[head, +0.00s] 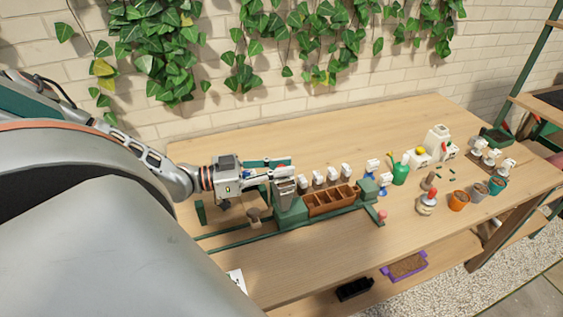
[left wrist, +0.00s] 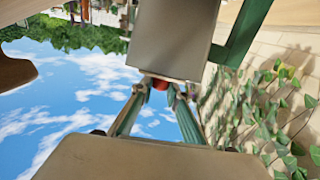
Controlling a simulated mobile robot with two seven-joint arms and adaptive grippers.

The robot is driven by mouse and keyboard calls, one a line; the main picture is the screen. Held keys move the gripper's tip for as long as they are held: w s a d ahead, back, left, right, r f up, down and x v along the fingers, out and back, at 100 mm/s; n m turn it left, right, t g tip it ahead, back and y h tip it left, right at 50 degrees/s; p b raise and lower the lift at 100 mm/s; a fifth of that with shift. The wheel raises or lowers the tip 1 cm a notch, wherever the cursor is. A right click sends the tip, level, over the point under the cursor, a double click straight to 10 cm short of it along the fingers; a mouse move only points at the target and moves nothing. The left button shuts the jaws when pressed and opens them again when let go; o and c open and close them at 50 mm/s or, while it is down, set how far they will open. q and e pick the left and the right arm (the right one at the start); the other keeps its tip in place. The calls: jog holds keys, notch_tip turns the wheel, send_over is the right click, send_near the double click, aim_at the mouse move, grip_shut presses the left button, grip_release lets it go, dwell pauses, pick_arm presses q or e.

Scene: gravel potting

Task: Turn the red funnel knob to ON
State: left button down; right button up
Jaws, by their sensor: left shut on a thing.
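The red knob (left wrist: 161,84) shows in the left wrist view as a small red piece at the lower edge of the grey metal funnel (left wrist: 172,38). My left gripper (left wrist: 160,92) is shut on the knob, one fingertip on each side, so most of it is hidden. In the head view my left gripper (head: 282,170) reaches in from the left to the top of the funnel (head: 285,190), which stands on a green stand (head: 291,212). I cannot read the knob's setting or any ON mark. My right gripper is not in view.
A brown compartment tray (head: 331,203) sits right of the green stand on long green rails (head: 235,233). White-topped items stand behind it. A green watering can (head: 400,173) and an orange pot (head: 459,201) stand farther right. The table front is mostly clear.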

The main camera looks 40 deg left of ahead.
pick_arm(q)
jog(key=c, duration=2)
grip_release()
jog(key=shift+o, duration=0.2)
jog(key=v, duration=1.2)
jog(key=shift+o, duration=0.2)
jog(key=shift+d+r, duration=0.1)
jog(key=shift+r, duration=0.05)
